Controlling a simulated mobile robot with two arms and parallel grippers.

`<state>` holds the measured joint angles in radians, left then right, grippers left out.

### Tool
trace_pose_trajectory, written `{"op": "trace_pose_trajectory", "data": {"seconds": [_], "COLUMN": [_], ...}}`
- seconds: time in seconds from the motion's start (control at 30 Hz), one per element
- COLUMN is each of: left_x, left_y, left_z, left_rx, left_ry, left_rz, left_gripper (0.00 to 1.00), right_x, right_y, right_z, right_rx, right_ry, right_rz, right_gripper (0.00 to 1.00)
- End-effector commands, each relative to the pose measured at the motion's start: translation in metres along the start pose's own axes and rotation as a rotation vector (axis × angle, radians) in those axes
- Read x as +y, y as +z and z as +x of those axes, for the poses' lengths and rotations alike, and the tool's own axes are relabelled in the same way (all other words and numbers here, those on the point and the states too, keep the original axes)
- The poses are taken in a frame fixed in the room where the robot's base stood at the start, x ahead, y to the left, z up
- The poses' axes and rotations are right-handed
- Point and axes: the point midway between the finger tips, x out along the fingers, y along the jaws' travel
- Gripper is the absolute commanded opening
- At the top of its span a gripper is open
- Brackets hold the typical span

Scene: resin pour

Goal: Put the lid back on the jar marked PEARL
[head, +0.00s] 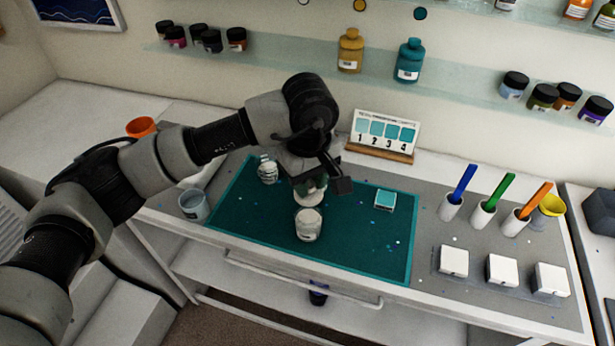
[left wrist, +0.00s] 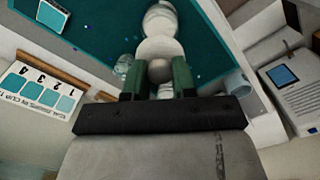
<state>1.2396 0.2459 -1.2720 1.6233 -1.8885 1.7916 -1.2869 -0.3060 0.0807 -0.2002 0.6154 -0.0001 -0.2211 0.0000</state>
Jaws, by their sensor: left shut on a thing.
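My left gripper (head: 311,183) is shut on the knob of a pale round lid (head: 308,199). In the left wrist view, the knob sits between the green fingers (left wrist: 160,78) and the lid's pale disc (left wrist: 158,48) shows beyond it. A jar with pale contents (head: 308,226) stands upright on the teal mat (head: 365,245). In the head view the lid appears just above and behind this jar, apart from it. The jar also shows past the lid in the left wrist view (left wrist: 161,18). Its label is too small to read. My right gripper is out of view.
A clear glass jar (head: 267,170) stands at the mat's back left, and a grey cup (head: 193,205) beside the mat. A teal tile (head: 384,199) lies to the right. A numbered card (head: 385,133) stands behind. The mat's front right is mostly clear.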

Motion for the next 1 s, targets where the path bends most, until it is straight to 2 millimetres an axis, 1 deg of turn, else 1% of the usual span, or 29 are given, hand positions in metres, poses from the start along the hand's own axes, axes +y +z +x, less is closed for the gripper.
{"op": "trace_pose_trajectory", "data": {"seconds": [0.17, 0.37, 0.4, 0.5, 0.7, 1.0], "left_x": [-0.001, -0.001, -0.001, -0.001, 0.000, -0.001], "left_y": [0.000, 0.000, 0.000, 0.000, 0.000, 0.000], "left_z": [0.016, 0.036, 0.043, 0.051, 0.057, 0.057], "left_rx": [-0.002, -0.002, 0.000, 0.001, 0.000, 0.000], "left_ry": [-0.002, -0.002, -0.001, 0.000, 0.001, 0.000], "left_rz": [0.001, 0.000, 0.001, 0.001, 0.002, 0.002], "left_gripper": [0.01, 0.01, 0.01, 0.01, 0.01, 0.01], "right_x": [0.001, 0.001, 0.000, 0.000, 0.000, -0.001], "right_y": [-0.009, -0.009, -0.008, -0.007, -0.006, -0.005], "right_z": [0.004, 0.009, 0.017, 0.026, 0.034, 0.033], "right_rx": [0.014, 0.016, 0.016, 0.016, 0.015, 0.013], "right_ry": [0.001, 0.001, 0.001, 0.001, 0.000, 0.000], "right_rz": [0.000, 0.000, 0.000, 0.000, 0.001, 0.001], "right_gripper": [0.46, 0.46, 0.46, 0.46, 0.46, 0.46]}}
